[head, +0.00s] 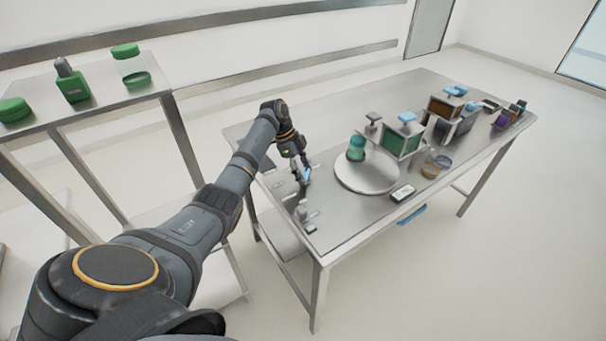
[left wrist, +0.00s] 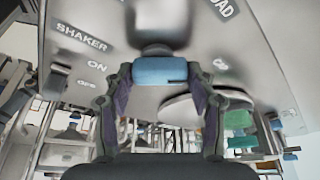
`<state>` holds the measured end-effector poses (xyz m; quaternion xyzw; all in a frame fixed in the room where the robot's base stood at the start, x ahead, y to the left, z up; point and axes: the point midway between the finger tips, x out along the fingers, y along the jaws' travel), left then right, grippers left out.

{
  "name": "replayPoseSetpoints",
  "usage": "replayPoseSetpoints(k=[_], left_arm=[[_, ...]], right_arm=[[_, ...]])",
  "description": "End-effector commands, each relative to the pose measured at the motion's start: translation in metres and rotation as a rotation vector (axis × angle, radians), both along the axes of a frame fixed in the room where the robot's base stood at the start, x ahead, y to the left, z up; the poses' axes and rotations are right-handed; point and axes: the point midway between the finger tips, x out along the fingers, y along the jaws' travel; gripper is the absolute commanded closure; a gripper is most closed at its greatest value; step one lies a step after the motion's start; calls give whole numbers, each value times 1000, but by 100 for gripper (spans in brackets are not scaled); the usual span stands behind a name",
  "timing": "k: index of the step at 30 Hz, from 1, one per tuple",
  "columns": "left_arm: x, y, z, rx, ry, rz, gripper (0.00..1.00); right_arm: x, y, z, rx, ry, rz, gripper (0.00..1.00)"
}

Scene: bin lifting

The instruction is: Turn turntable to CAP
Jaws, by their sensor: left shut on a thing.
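The round turntable (head: 375,180) is a pale disc on the steel table, with a green bottle (head: 356,149) upright on it. My left gripper (head: 304,175) is at the left side of the table, shut on a blue handle (head: 308,174). In the left wrist view, the blue handle (left wrist: 160,71) sits between the fingers of my left gripper (left wrist: 160,85). A label ending in "OAD" shows at the top, and a smaller label near the handle is too blurred to read. The disc's edge (left wrist: 190,106) shows behind the fingers. My right gripper is in neither view.
A "SHAKER" label (left wrist: 80,38) with ON and OFF stands left of the handle. A green-panelled station (head: 403,142) stands behind the disc. A side shelf (head: 95,100) holds green items.

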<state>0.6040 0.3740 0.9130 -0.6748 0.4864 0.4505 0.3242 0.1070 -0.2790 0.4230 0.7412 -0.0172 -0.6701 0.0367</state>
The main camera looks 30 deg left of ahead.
Motion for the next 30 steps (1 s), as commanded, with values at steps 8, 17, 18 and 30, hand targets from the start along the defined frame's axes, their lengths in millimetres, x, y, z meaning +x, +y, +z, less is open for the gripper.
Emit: replayPoseSetpoints(k=[8, 17, 18, 30], left_arm=[[2, -1, -2, -1, -2, -179, 75], [2, -1, -1, -1, -2, -277, 75], [2, -1, -1, -1, -1, -282, 75], [2, -1, 0, 0, -1, -296, 75]], right_arm=[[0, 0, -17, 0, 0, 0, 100], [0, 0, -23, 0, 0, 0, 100], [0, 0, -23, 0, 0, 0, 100], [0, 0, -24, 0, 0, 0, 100]])
